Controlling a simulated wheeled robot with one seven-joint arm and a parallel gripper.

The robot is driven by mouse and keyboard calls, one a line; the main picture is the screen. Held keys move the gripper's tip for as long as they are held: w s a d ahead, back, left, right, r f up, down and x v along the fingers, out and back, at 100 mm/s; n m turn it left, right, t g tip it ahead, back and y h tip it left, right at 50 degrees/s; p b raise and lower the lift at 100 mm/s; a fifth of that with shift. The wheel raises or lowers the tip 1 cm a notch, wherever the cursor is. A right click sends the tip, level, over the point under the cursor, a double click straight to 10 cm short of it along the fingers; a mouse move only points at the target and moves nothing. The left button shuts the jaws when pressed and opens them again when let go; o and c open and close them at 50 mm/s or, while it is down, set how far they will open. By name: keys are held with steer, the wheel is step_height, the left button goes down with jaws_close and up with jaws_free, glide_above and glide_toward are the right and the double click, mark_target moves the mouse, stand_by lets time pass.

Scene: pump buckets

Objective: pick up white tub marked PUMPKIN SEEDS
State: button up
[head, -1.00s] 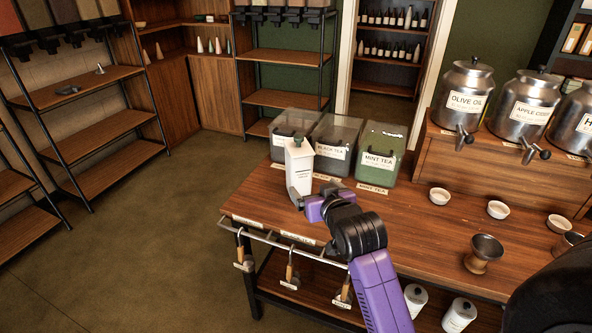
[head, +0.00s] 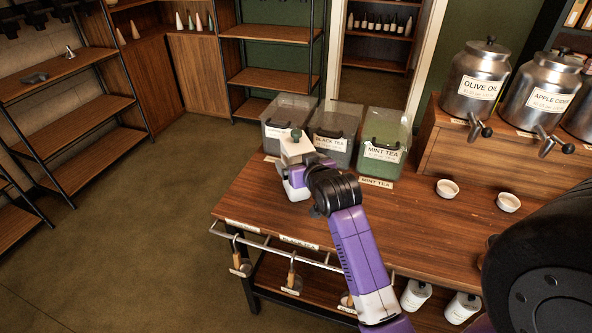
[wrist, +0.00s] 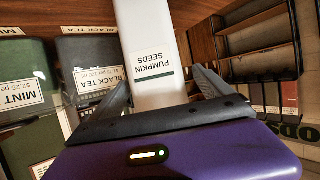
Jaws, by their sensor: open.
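The white tub marked PUMPKIN SEEDS (head: 294,147) stands near the far left of the wooden counter, in front of the tea bins. Its label reads upside down in the wrist view (wrist: 152,64). My gripper (head: 296,176) is at the tub from the near side and hides much of its body in the head view. In the wrist view my gripper (wrist: 160,84) has its dark fingers apart, one on each side of the tub. I cannot tell whether either finger touches it.
The BLACK TEA bin (head: 333,138) and MINT TEA bin (head: 384,150) stand close behind, with another bin at left. Steel urns (head: 475,85) and small white bowls (head: 447,188) are to the right. The front counter (head: 262,208) is bare, with a hanging rail below its edge.

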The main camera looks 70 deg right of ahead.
steer(key=x, duration=0.3)
steer(key=shift+d, duration=0.25)
jaws_close()
steer(key=shift+r, duration=0.15)
